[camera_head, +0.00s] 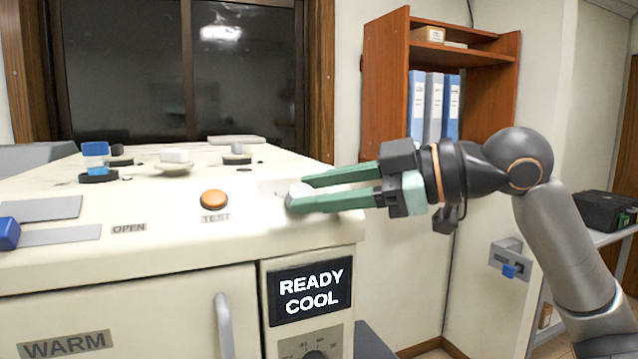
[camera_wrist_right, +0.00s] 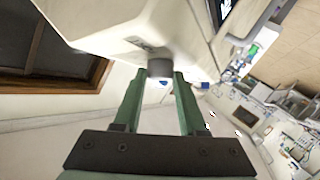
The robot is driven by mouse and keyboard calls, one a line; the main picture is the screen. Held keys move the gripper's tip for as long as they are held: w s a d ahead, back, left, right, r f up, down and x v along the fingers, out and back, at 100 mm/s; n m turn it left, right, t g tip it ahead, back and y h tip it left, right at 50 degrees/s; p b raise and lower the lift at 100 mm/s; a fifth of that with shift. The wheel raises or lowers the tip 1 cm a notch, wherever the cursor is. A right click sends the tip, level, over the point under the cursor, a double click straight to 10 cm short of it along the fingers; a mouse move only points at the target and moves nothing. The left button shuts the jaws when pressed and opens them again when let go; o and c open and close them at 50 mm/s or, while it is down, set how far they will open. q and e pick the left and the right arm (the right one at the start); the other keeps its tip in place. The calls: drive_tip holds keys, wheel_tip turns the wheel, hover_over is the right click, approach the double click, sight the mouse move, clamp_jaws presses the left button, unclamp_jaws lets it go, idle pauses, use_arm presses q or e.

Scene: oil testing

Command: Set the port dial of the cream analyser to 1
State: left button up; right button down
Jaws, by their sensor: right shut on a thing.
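The cream analyser (camera_head: 160,234) fills the left and middle of the head view. Its screen (camera_head: 309,291) reads READY COOL. My right gripper (camera_head: 297,197) reaches in from the right with its green fingers over the analyser's top right corner. Another dark dial (camera_head: 316,355) with a marked plate shows below the screen, cut off by the frame. My left gripper is out of view.
An orange TEST button (camera_head: 214,200) sits left of the gripper. A blue-capped vial (camera_head: 95,157) and other small parts stand on the analyser's top. A door handle (camera_head: 224,325) sticks out in front. A wooden shelf (camera_head: 386,75) with binders hangs behind.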

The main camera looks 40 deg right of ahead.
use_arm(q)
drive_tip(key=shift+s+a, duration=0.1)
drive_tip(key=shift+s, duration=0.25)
use_arm(e)
drive_tip(key=shift+r+n+g, duration=0.1)
drive_tip(key=shift+n+g, duration=0.2)
drive_tip(key=shift+n, duration=0.1)
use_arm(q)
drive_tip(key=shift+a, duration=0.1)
use_arm(e)
drive_tip(key=shift+c, duration=2.3)
unclamp_jaws()
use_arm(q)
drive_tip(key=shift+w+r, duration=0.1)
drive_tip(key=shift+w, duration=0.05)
use_arm(e)
drive_tip(key=shift+d, duration=0.15)
